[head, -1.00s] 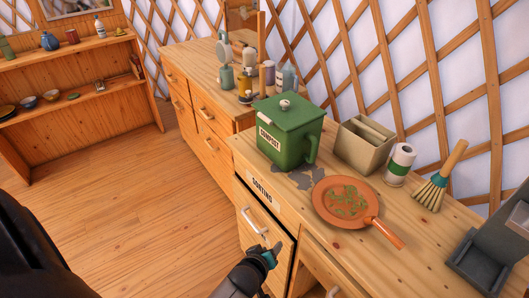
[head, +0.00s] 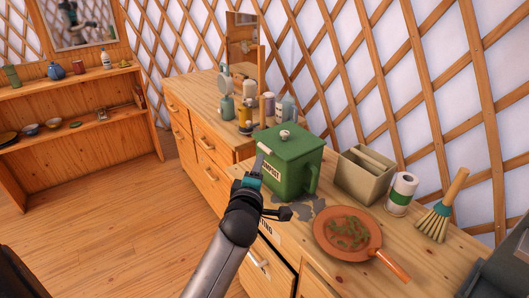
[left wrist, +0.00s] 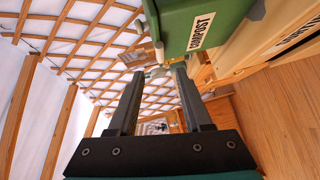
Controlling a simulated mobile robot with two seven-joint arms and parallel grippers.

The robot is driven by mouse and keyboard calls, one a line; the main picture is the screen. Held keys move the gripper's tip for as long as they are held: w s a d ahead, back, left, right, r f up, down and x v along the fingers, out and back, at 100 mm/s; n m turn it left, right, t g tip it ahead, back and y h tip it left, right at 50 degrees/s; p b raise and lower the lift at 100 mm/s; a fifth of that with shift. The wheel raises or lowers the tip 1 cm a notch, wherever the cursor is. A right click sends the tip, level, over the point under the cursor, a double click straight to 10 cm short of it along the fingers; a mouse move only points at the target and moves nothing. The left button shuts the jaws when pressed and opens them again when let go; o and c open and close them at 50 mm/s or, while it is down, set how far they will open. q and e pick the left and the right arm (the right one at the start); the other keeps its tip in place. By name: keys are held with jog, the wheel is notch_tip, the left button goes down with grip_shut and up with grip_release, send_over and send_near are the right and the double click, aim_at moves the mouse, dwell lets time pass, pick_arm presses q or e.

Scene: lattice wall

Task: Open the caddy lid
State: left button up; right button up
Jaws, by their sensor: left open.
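The green compost caddy (head: 292,165) stands upright on the wooden counter, its lid (head: 288,141) shut with a pale round knob (head: 284,134) on top. Its handle is on the right side. My left gripper (head: 260,163) is at the caddy's front left side, below lid height, and partly covers the COMPOST label. In the left wrist view, the two fingers of my left gripper (left wrist: 158,78) are apart with nothing between them. The green caddy wall (left wrist: 200,25) is close beside and beyond them; contact cannot be told. My right gripper is not in view.
On the counter (head: 405,240) are a tan divided bin (head: 364,174), a paper roll (head: 401,193), a brush (head: 441,207) and a terracotta pan (head: 332,249) with green scraps. Bottles (head: 288,107) stand on the cabinet behind. The floor at left is clear.

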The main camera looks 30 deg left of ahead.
aim_at(265, 150)
pick_arm(q)
jog(key=b+x, duration=0.1)
jog(key=x, duration=0.9)
jog(key=shift+w, duration=0.1)
grip_shut()
dwell(1.3)
